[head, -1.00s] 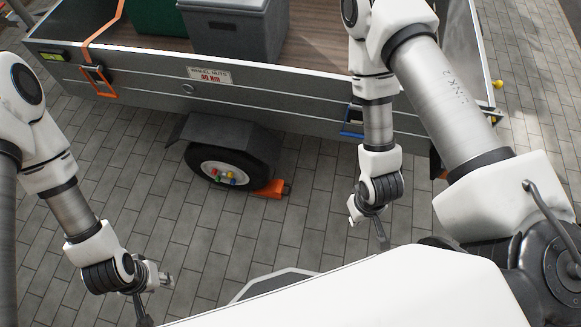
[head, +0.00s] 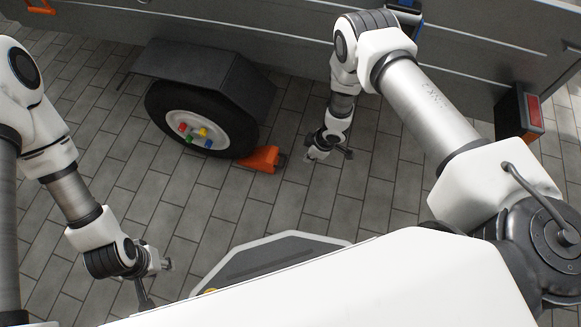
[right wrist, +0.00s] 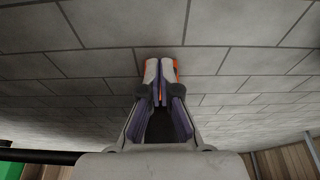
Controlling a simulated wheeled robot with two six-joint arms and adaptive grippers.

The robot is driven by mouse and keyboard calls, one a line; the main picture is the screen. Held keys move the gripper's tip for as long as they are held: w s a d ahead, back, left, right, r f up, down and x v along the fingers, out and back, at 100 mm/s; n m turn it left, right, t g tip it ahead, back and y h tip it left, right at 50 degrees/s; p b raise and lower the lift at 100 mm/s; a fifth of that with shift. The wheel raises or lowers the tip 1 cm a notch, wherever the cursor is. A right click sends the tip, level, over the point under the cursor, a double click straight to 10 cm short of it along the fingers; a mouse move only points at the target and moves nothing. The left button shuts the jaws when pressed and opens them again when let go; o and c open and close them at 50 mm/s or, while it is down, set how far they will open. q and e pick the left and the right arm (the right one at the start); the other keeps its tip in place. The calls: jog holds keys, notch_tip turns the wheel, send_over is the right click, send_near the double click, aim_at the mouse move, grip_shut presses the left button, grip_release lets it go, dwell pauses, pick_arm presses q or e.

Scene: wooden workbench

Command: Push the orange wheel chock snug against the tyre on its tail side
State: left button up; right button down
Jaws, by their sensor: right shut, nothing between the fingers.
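The orange wheel chock (head: 259,160) lies on the paving at the right, tail-lamp side of the black tyre (head: 235,132). Its left end is very close to the tyre's foot; I cannot tell whether they touch. My right gripper (head: 313,156) is low, to the right of the chock and apart from it in the head view. In the right wrist view its fingers (right wrist: 160,68) are shut and empty, pointing at the chock, which is mostly hidden behind the fingertips. My left gripper (head: 158,282) hangs at lower left, far from the chock; its opening is unclear.
A red tail lamp (head: 533,112) is at the right. The paving (head: 215,205) in front of the wheel is clear.

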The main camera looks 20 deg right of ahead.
jog(key=b+x, duration=0.7)
jog(key=x, duration=0.1)
jog(key=shift+f, duration=0.4)
jog(key=w+a+b, duration=0.1)
jog(key=a+b, duration=0.1)
jog(key=a, duration=0.1)
jog(key=shift+w+r, duration=0.1)
jog(key=shift+w, duration=0.3)
jog(key=shift+w+a+r+b, duration=0.1)
jog(key=shift+w+a+b, duration=0.1)
jog(key=shift+b, duration=0.1)
jog(key=shift+r, duration=0.1)
